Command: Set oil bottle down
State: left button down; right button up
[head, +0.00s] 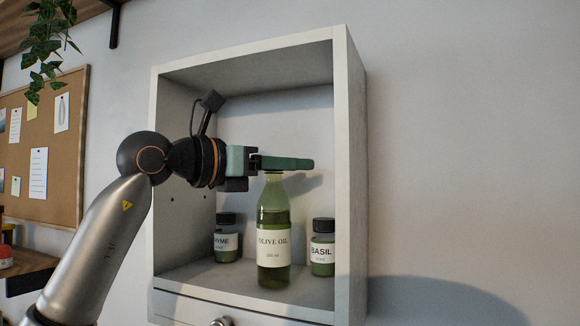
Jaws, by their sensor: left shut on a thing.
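The olive oil bottle (274,262) is green glass with a white label and stands upright inside the open cabinet, at or very close to its floor. My left gripper (285,163) reaches in from the left and is shut on the top of the bottle. The green fingers hide the bottle's cap and upper neck. From this angle I cannot tell whether the bottle's base touches the cabinet floor. My right gripper is not in view.
A thyme jar (227,243) stands left of the bottle and a basil jar (322,254) stands right of it. The white cabinet (351,190) has side walls close around my arm. A knob (222,322) shows below. A corkboard (58,135) hangs at left.

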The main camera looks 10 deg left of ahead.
pick_arm(q)
jog(key=shift+s, duration=0.1)
jog(key=shift+f, duration=0.1)
jog(key=c, duration=0.6)
grip_release()
jog(key=shift+o, duration=0.2)
jog(key=b+v, duration=0.2)
jog(key=v, duration=1)
jog(key=shift+b, duration=0.3)
